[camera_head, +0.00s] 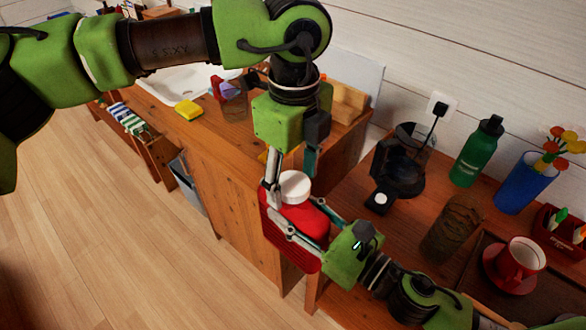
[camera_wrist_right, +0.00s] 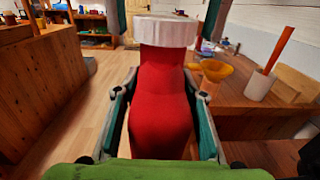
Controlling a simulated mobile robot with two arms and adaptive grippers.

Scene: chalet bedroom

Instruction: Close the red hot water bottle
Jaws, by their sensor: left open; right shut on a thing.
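The red hot water bottle (camera_head: 292,222) is upright, with a white cap (camera_head: 293,185) on top of its neck. My right gripper (camera_head: 297,226) is shut on the body of the bottle; its fingers flank the bottle in the right wrist view (camera_wrist_right: 163,80). My left gripper (camera_head: 291,181) points down from above, open, with one finger on each side of the cap. In the right wrist view the cap (camera_wrist_right: 165,30) sits over the red neck, between the left fingers. I cannot tell whether those fingers touch it or how tightly it is seated.
The bottle is by the edges of the wooden counter (camera_head: 225,150) and the lower wooden table (camera_head: 410,205). A black coffee maker (camera_head: 400,165), brown glass (camera_head: 452,230), green bottle (camera_head: 478,152), blue vase (camera_head: 524,184) and red cup (camera_head: 521,262) stand right. Open floor lies left.

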